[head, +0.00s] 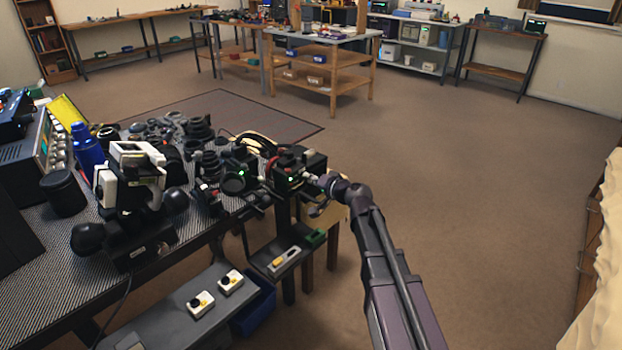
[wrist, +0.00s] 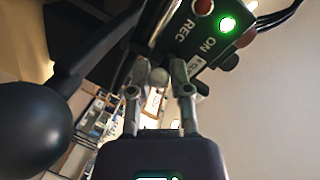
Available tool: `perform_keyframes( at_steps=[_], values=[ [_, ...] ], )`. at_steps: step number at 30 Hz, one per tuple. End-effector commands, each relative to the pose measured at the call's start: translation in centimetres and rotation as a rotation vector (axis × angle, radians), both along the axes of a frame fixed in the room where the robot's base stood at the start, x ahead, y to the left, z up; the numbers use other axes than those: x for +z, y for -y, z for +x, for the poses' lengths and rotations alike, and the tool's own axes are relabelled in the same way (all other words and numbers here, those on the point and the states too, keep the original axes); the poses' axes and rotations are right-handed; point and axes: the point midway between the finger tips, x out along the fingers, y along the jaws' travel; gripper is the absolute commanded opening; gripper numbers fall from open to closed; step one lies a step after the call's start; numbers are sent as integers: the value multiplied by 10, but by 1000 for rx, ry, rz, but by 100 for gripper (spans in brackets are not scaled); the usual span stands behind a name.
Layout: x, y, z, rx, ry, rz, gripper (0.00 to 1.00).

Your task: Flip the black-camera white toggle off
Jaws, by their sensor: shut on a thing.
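The black camera (head: 296,166) stands at the right end of the bench in the head view, with a small green light lit on it. In the wrist view its black panel (wrist: 190,28) carries the words REC and ON beside a glowing green light. My gripper (wrist: 160,68) is at this panel, with a finger on either side of the pale, round-tipped white toggle (wrist: 158,77). It is shut on the toggle. In the head view my gripper (head: 318,181) meets the camera's right side, and the toggle is too small to make out.
The bench (head: 100,262) is crowded with camera parts and a white-and-black camera (head: 137,160). A dark round knob (wrist: 35,130) is close at left in the wrist view. Floor at right is clear.

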Motion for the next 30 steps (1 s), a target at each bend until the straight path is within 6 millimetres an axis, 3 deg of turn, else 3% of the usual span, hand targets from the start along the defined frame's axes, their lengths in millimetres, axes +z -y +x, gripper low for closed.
perform_keyframes(
  at_steps=[12, 23, 24, 27, 30],
  values=[
    [-1, -3, -6, -195, 2, -5, 0],
    [0, -3, -5, -213, 3, -3, 0],
    [0, -3, -5, -213, 3, -3, 29],
    [0, -3, -5, -213, 3, -1, 58],
    [0, -3, -5, -213, 3, -1, 61]
  ],
)
